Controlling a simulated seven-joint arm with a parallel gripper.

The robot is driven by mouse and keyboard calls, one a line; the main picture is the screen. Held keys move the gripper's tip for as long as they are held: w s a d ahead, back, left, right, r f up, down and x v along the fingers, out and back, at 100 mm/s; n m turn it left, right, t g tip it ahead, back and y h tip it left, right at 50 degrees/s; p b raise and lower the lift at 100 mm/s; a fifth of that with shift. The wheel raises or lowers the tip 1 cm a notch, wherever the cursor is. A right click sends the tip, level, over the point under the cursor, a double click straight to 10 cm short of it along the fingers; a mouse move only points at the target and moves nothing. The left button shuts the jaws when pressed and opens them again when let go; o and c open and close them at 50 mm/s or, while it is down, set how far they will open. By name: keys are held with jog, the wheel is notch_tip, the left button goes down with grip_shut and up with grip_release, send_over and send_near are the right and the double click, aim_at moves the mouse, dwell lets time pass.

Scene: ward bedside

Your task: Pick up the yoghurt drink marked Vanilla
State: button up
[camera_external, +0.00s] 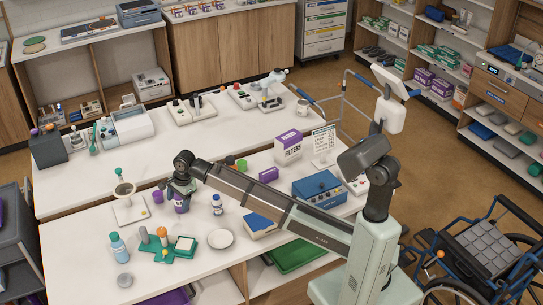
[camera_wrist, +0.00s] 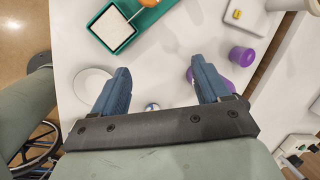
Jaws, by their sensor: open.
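No label reading Vanilla can be made out. A small white bottle with a blue band (camera_external: 217,204) stands upright on the front table. Part of a small blue and white thing, seemingly this bottle, shows low between the fingers in the wrist view (camera_wrist: 152,106). A dark purple container (camera_external: 181,205) stands left of it, just below my gripper (camera_external: 182,188). A purple thing also shows partly behind the right finger in the wrist view (camera_wrist: 190,75). My gripper (camera_wrist: 160,68) points down over the table with its fingers apart and nothing held.
A white plate (camera_external: 220,239) and a green tray (camera_external: 184,250) with items lie in front. A purple cup (camera_external: 158,196) and a white stand (camera_external: 130,210) are to the left. A blue-topped box (camera_external: 258,226) and a blue device (camera_external: 319,189) are to the right.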

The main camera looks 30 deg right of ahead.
aim_at(216, 196)
jog(key=w+d+m+g+h, duration=0.1)
jog(key=w+d+m, duration=0.2)
jog(key=d, duration=0.6)
jog(key=w+d+m, duration=0.2)
jog(key=d, duration=0.8)
jog(key=f, duration=0.5)
jog(key=a+f, duration=0.1)
jog(key=f, duration=0.1)
jog(key=shift+f, duration=0.3)
jog(key=shift+w+a+f, duration=0.1)
jog(key=shift+w+f, duration=0.05)
jog(key=shift+f, duration=0.75)
jog(key=shift+w+a+f, duration=0.1)
jog(key=shift+f, duration=0.8)
jog(key=shift+w+a+f, duration=0.1)
jog(key=shift+w+f, duration=0.05)
jog(key=shift+f, duration=0.75)
jog(key=c, duration=1.3)
jog(key=shift+o, duration=0.2)
jog(key=shift+r, duration=0.15)
